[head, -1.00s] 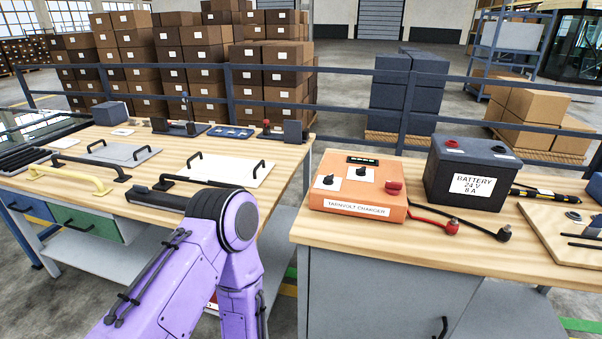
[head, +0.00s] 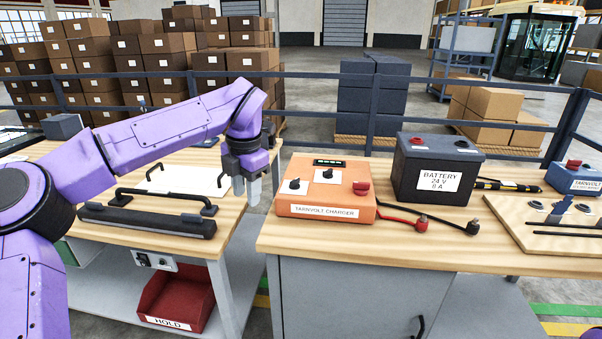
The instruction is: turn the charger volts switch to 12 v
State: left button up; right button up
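The orange Tarnvolt charger (head: 326,196) sits on the right-hand bench. Its top has two black knobs on white plates, a left knob (head: 294,184) and a right knob (head: 327,174); their labels are too small to read, so I cannot tell which one sets volts. A small display (head: 329,162) with green marks is behind them, and a red knob (head: 361,187) is at the right. My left gripper (head: 246,192) points down just left of the charger, apart from it. Its fingers look slightly apart, with nothing between them. My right gripper is not in view.
A dark battery (head: 437,170) labelled 24 V, 8 A stands right of the charger, with red and black leads (head: 425,222) between them. The left bench holds a black handled bar (head: 145,219). A red HOLD bin (head: 177,299) is below it. A gap separates the benches.

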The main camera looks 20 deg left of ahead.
aim_at(295, 184)
jog(key=i, duration=0.9)
